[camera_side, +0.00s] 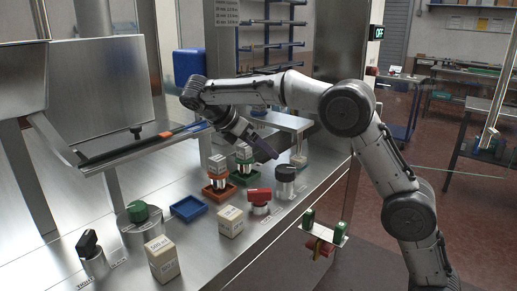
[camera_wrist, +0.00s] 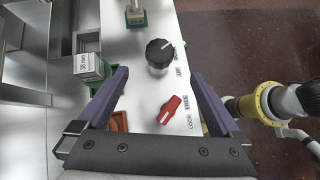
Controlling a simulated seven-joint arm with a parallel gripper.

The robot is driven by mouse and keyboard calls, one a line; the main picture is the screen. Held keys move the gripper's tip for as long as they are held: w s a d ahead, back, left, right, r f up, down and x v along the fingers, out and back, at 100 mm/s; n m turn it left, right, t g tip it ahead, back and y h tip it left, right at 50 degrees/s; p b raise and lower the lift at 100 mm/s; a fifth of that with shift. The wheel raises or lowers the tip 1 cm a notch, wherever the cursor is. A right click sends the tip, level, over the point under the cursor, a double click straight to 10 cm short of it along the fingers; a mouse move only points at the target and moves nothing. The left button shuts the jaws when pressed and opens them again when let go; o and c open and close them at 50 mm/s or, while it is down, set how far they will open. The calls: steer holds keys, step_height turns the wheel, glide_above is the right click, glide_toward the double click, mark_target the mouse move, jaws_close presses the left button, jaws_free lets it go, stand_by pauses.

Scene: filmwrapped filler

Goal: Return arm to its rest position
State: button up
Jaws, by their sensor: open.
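My gripper (camera_side: 268,150) hangs over the steel worktop in the side view, its purple fingers pointing down and to the right. It is above the area of a black knob (camera_side: 285,173) and a red knob (camera_side: 259,194). In the wrist view my gripper (camera_wrist: 160,74) has its two purple fingers wide apart with nothing held between them. The black knob (camera_wrist: 159,54) and the red knob (camera_wrist: 171,108) show below, between the fingers, apart from them.
A boxed item (camera_wrist: 88,66) stands by the left finger, over a green tray. An orange tray (camera_side: 219,191), a blue tray (camera_side: 188,208), cartons (camera_side: 230,221) and a green knob (camera_side: 138,211) spread across the worktop (camera_side: 205,262). A sloped rail (camera_side: 140,148) lies left.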

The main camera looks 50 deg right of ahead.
steer(key=shift+r, duration=0.1)
steer(key=s+d+r+m+t+y, duration=0.15)
steer(key=s+r, duration=0.25)
steer(key=s, duration=0.4)
steer(key=s+d+r+m+t+y, duration=0.15)
steer(key=s+r, duration=0.25)
steer(key=s, duration=0.5)
steer(key=s+a+f+m+t+y, duration=0.2)
steer(key=s+a+f+m+y, duration=0.1)
steer(key=s+f+m, duration=0.3)
steer(key=s+a+f+m+t+y, duration=0.2)
steer(key=s+a+f+m, duration=0.3)
steer(key=f, duration=0.4)
steer(key=shift+s+a+m+t+y, duration=0.3)
steer(key=shift+s+a+m+y, duration=0.1)
steer(key=shift+a+m, duration=0.35)
